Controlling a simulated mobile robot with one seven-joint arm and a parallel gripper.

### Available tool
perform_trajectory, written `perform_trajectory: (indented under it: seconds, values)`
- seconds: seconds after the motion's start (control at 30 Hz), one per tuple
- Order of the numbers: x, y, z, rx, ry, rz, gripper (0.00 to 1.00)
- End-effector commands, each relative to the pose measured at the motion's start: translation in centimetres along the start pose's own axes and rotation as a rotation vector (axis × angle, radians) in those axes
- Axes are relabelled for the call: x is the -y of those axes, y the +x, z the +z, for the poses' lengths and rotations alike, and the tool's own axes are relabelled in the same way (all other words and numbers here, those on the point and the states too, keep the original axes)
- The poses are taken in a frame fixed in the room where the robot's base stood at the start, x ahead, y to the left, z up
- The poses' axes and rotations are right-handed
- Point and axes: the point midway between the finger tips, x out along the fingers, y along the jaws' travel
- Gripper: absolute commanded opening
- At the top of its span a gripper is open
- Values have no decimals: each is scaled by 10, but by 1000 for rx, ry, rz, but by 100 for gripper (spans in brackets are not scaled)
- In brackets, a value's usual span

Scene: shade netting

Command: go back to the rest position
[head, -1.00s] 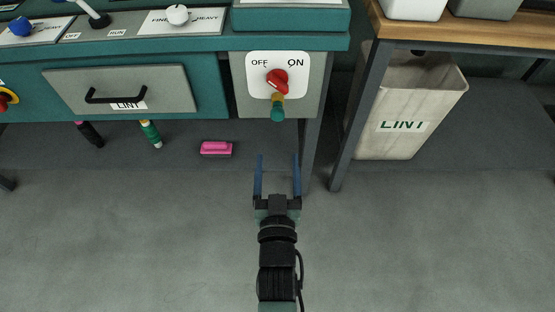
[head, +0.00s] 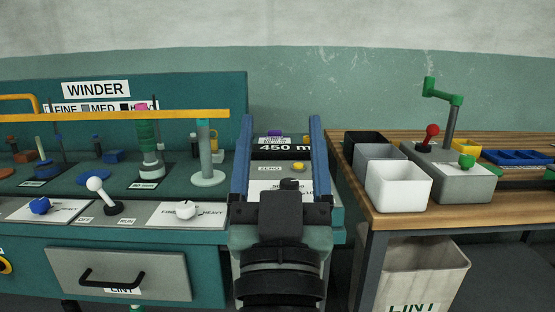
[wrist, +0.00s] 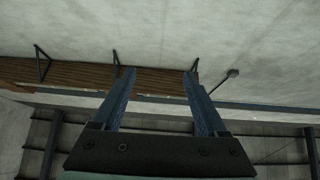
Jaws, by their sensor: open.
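My gripper (head: 281,158) is open and empty, with its two blue fingers apart and pointing up in the head view. It stands in front of the right end of the teal winder bench (head: 25,251). It hides part of the panel with the 450 m display (head: 285,148) and the yellow button (head: 298,167). In the wrist view my gripper (wrist: 162,75) shows two blue fingers spread apart with nothing between them.
The lint drawer (head: 120,272) is shut. A wooden table (head: 390,217) on the right holds bins such as a white one (head: 398,186), and a grey box with levers (head: 450,183). The lint bag (head: 425,272) hangs below. The wrist view shows a wall and a wooden shelf (wrist: 75,76).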

Motion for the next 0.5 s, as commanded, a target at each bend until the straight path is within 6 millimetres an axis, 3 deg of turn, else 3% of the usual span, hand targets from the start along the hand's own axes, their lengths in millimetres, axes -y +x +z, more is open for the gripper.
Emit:
perform_trajectory:
  seconds: [0.03, 0.23, 0.5]
  values:
    - [1, 3, -39, -61, 2, -2, 76]
    - [3, -14, -159, -241, 3, -12, 76]
    - [4, 33, -223, -228, 2, -13, 76]
